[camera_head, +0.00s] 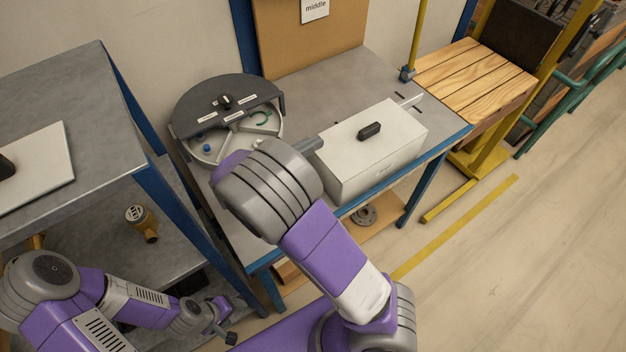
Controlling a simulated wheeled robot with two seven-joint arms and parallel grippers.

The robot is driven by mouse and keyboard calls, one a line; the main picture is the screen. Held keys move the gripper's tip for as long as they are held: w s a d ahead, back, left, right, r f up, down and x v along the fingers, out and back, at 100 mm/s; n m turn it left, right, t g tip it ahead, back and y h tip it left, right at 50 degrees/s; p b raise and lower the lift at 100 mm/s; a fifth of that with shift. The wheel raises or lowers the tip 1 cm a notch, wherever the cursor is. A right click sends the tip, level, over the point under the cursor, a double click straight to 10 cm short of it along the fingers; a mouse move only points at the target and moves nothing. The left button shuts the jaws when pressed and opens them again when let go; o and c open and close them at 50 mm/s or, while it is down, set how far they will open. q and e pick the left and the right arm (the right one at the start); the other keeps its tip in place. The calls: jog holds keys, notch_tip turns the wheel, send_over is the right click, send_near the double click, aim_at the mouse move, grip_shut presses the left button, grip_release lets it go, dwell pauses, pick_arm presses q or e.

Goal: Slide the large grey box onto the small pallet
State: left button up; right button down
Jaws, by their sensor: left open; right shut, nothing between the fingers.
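The large grey box (375,155), pale with a dark handle on its lid, sits on the metal-topped bench, near its right end. The small pallet (475,75), with light wooden slats, is beyond that end on a yellow frame; the box is apart from it. My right gripper (310,145) is at the box's left side, shut and empty, partly hidden behind my arm; I cannot tell whether it touches the box. My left gripper (222,322) is low at the lower left, open and empty, away from the box.
A round tray with a dark half cover (225,103) stands on the bench (325,75), left of the box. A blue-legged table (75,115) is at left, with a brass-coloured meter (142,220) on its lower shelf. A yellow post (418,40) rises behind the bench's right end. Right floor is clear.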

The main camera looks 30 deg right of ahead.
aim_at(323, 175)
jog(key=f+b, duration=0.1)
jog(key=f, duration=0.4)
jog(key=f+b, duration=0.1)
jog(key=f, duration=0.4)
jog(key=f+b, duration=0.2)
jog(key=f, duration=0.3)
jog(key=shift+a, duration=0.25)
jog(key=shift+d+f, duration=0.1)
jog(key=shift+d, duration=0.1)
pick_arm(q)
notch_tip(323, 175, down, 5)
jog(key=shift+r, duration=0.2)
pick_arm(e)
jog(key=shift+d, duration=0.35)
